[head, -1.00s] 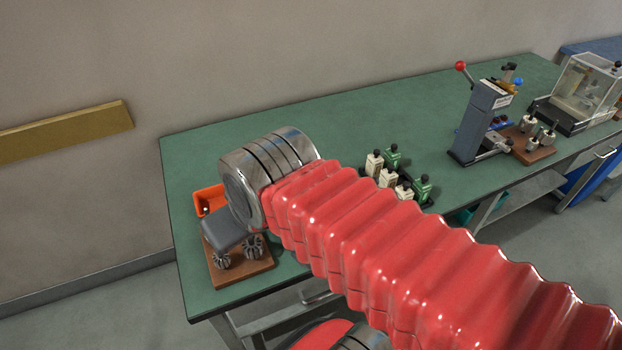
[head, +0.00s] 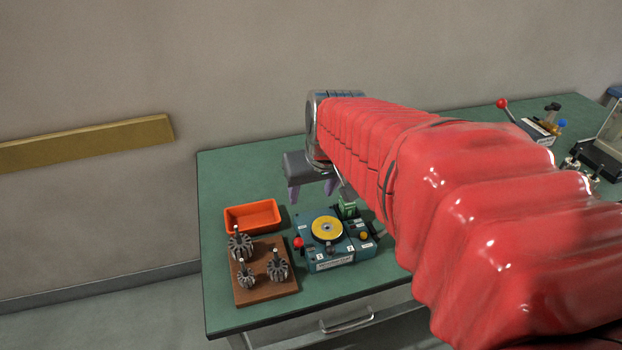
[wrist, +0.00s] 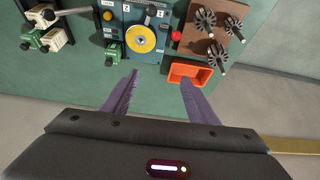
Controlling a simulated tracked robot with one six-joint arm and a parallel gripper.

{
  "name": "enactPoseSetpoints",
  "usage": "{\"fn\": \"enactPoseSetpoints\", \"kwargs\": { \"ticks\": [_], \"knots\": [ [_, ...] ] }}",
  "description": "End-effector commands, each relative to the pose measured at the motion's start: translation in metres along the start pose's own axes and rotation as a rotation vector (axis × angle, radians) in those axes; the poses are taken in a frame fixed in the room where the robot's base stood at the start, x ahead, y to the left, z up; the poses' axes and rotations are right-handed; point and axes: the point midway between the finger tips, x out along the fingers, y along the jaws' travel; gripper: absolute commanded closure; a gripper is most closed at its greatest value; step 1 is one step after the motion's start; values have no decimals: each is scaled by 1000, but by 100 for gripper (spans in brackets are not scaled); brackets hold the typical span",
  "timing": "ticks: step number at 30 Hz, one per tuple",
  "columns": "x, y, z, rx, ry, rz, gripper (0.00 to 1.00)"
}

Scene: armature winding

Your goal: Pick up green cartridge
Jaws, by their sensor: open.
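My gripper (head: 312,191) is open and empty above the back part of the green bench; its purple fingers also show in the wrist view (wrist: 158,76). A green cartridge (head: 347,208) stands at the back right of a teal machine with a yellow disc; it also shows in the wrist view (wrist: 113,53), left of my fingers and apart from them. My arm hides these in the head view.
The teal machine (head: 322,262) has a red knob. An orange tray (head: 252,217) and a brown board (head: 247,290) with 3 armatures lie to its left. White cartridges (wrist: 40,16) stand near the green ones. The bench behind the tray is clear.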

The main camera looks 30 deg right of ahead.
Motion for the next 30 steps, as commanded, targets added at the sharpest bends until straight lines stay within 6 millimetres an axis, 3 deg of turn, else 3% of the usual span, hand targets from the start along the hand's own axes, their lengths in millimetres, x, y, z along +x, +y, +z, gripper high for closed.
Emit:
{"fn": "enactPoseSetpoints", "kwargs": {
  "ticks": [6,12,16,26,30],
  "knots": [
    [34,73,-24,99,-24,41,46],
    [54,119,-31,150,-33,63,46],
    [57,128,-32,161,-34,67,46],
    [58,128,-32,160,-34,66,46],
    [69,128,-31,160,-37,65,46]
  ]
}}
